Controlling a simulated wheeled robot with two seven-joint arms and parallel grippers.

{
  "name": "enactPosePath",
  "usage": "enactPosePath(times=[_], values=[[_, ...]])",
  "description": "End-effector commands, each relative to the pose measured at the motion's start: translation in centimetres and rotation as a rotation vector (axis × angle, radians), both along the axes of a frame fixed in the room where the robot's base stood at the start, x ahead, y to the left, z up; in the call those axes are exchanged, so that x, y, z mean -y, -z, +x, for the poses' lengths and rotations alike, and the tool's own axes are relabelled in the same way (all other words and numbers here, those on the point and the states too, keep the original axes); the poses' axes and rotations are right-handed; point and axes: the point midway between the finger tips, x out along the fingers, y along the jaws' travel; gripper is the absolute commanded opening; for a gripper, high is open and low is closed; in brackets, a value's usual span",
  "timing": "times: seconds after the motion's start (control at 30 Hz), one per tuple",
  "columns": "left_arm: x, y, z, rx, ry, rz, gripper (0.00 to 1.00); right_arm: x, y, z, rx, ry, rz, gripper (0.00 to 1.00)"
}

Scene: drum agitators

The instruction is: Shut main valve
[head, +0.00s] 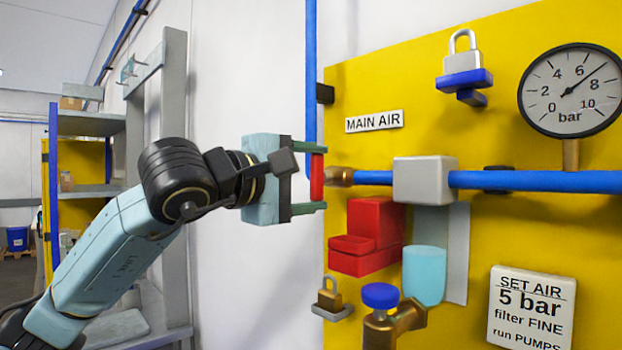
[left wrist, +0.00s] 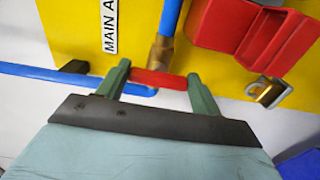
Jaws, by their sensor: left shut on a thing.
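The main valve shows as a brass body (head: 341,177) with a red handle (head: 317,177), at the left edge of the yellow panel below the MAIN AIR label (head: 374,122). My left gripper (head: 318,178) is shut on the red handle, one finger above and one below it in the head view. The handle stands roughly upright there, across the line of the horizontal blue pipe (head: 535,181). In the left wrist view the red handle (left wrist: 158,79) lies between the green fingers, with the brass fitting (left wrist: 161,54) behind it. My right gripper is not in view.
The yellow panel (head: 450,110) carries a gauge (head: 571,90) with its needle near 7, a grey block (head: 425,180), a red bracket (head: 365,243), a blue-knobbed brass valve (head: 381,297) and padlocks. A blue pipe (head: 311,80) runs up beside the handle. Shelving (head: 90,122) stands at left.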

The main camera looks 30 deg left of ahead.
Motion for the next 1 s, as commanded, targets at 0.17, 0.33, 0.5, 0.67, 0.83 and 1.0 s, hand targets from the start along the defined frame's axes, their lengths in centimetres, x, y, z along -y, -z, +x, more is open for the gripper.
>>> enactPosePath(times=[0.17,0.33,0.5,0.67,0.83,1.0], values=[[0.0,0.1,0.0,0.0,0.0,0.005,0.43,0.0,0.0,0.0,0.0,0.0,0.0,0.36],[0.0,0.1,0.0,-0.001,0.0,0.004,0.81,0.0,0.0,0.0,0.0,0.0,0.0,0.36],[0.0,0.1,0.0,0.0,0.0,0.002,0.87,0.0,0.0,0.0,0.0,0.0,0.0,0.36],[0.0,0.0,-0.1,0.001,0.0,0.002,0.87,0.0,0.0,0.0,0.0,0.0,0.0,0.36],[-0.6,0.0,-1.5,0.004,-0.002,0.001,0.87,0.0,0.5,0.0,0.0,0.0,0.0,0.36],[-1.8,0.2,-4.9,0.006,-0.004,0.004,0.87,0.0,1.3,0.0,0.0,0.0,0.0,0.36]])
